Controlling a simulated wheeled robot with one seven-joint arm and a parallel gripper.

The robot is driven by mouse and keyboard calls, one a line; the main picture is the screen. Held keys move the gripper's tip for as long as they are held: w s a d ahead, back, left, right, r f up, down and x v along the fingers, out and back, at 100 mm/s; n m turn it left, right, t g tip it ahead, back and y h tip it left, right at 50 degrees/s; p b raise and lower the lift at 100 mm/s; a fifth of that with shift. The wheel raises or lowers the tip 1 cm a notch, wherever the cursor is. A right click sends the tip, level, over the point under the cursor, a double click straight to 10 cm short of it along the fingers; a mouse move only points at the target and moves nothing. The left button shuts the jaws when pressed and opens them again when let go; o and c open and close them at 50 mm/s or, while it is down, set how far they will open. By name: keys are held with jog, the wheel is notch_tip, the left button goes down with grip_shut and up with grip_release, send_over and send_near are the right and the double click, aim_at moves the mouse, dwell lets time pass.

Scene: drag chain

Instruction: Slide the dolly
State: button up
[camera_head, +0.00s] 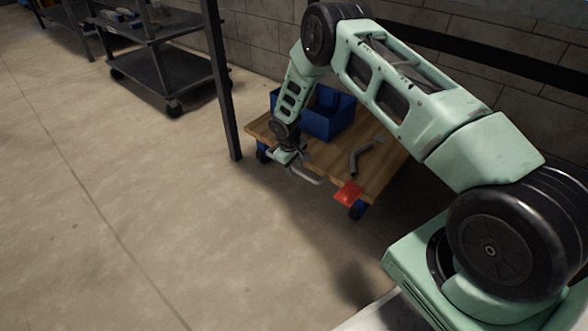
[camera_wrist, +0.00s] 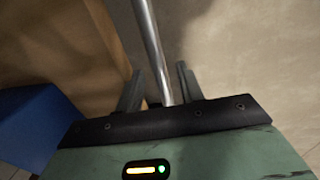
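The dolly (camera_head: 375,176) is a low wooden platform on blue wheels, standing against the block wall in the head view; its wooden edge also shows at the left of the wrist view (camera_wrist: 88,50). A grey metal bar (camera_head: 308,179) sticks out at its front edge, and it runs down between my fingers in the wrist view (camera_wrist: 150,42). My gripper (camera_head: 290,160) is at the bar's left end. In the wrist view my gripper (camera_wrist: 160,88) is open, with a finger on each side of the bar and a gap at the left finger. Contact with the right finger is unclear.
A blue bin (camera_head: 327,118), a bent grey pipe (camera_head: 361,158) and a red piece (camera_head: 348,192) are on the dolly. A dark post (camera_head: 224,85) stands close to its left end. A black shelf cart (camera_head: 165,68) is farther left. The floor in front (camera_head: 150,210) is clear.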

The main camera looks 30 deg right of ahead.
jog(key=shift+f, duration=0.1)
grip_shut()
jog(key=s+a+p, duration=0.2)
jog(key=s+a, duration=0.3)
jog(key=a, duration=0.8)
jog(key=s+a+p, duration=0.3)
jog(key=s+a, duration=0.2)
jog(key=a, duration=0.8)
jog(key=shift+a, duration=0.4)
grip_release()
jog(key=shift+w, duration=0.1)
